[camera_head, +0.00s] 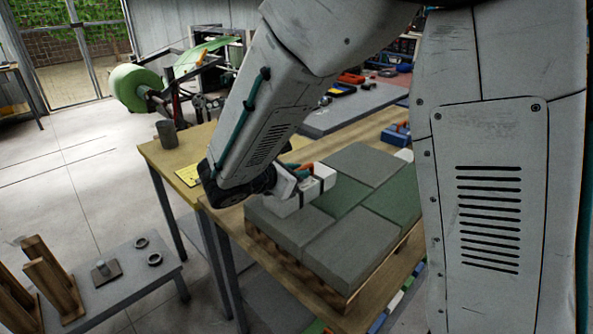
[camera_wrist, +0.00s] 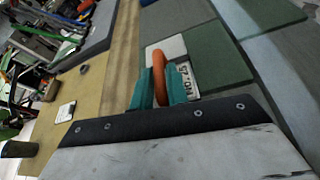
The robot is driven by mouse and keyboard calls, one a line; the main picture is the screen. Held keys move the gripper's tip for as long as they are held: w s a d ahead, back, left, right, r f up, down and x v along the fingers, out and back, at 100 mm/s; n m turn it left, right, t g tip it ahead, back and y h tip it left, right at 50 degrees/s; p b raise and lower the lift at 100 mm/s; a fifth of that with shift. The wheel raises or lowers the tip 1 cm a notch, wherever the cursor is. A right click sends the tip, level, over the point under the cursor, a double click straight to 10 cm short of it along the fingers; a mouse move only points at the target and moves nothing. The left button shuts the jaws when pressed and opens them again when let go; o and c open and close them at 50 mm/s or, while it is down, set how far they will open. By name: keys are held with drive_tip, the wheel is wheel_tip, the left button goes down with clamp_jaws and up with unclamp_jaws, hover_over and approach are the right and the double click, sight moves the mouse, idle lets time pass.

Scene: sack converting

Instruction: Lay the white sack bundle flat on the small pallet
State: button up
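My gripper (camera_wrist: 160,84) has teal fingers closed on either side of an orange handle-like strip (camera_wrist: 159,70). The strip sits against a white block with printed lettering (camera_wrist: 170,47), which looks like the white sack bundle. In the head view this white bundle (camera_head: 325,175) has a dark strap and is at my gripper's tip, over the near left part of the stack. Whether it touches the stack cannot be told. A wooden pallet (camera_head: 336,299) sits on the table, covered by several flat grey and green bundles (camera_head: 353,243).
The wooden table (camera_head: 162,156) has a bare strip and a yellow sheet (camera_head: 188,175) left of the pallet. A dark cylinder (camera_head: 167,132) stands at its far corner. A low grey bench (camera_head: 112,286) with wooden uprights and rings is at the lower left. My arm hides part of the table.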

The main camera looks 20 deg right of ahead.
drive_tip(key=shift+o, duration=1.2)
drive_tip(key=shift+a+r, duration=0.1)
drive_tip(key=shift+r, duration=0.15)
drive_tip(key=v, duration=1.2)
drive_tip(key=s+d+r+m+g+y, duration=0.2)
drive_tip(key=s+d+m+g+y, duration=0.35)
drive_tip(key=s+d+m, duration=0.75)
drive_tip(key=s+m+y, duration=0.6)
drive_tip(key=s+m, duration=0.2)
drive_tip(key=s, duration=0.2)
drive_tip(key=shift+t+y, duration=0.35)
